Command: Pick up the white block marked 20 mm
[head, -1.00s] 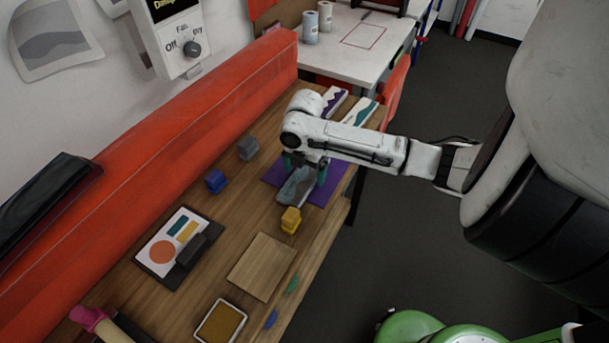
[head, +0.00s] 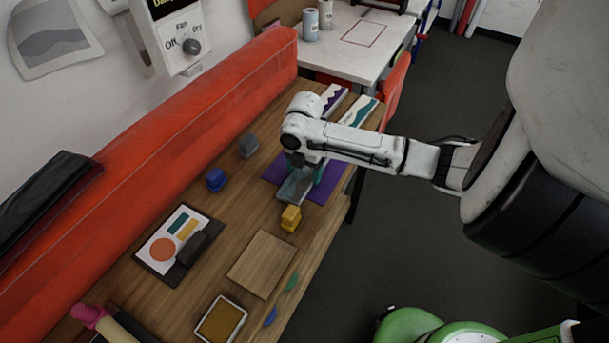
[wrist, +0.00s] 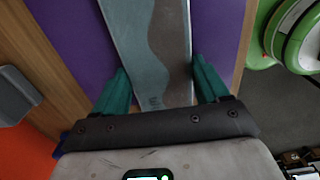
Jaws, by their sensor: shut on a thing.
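My gripper (wrist: 160,68), with teal fingers, is shut on a long grey-blue block (wrist: 150,30) with a wavy grey-brown band. One finger is against each long side in the wrist view. A small mark near its close end is too faint to read. In the head view the grey-blue block (head: 292,190) shows partly under my gripper (head: 305,172), over the purple mat (head: 330,188). I cannot tell whether the block touches the mat. I can read no 20 mm mark on any block.
A yellow block (head: 291,218) is close in front. A blue block (head: 215,179) and a grey block (head: 248,146) stand to the left. Two white patterned pieces (head: 358,111) lie behind. A wooden board (head: 261,264) lies nearer. The red bolster (head: 180,150) borders the table's left side.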

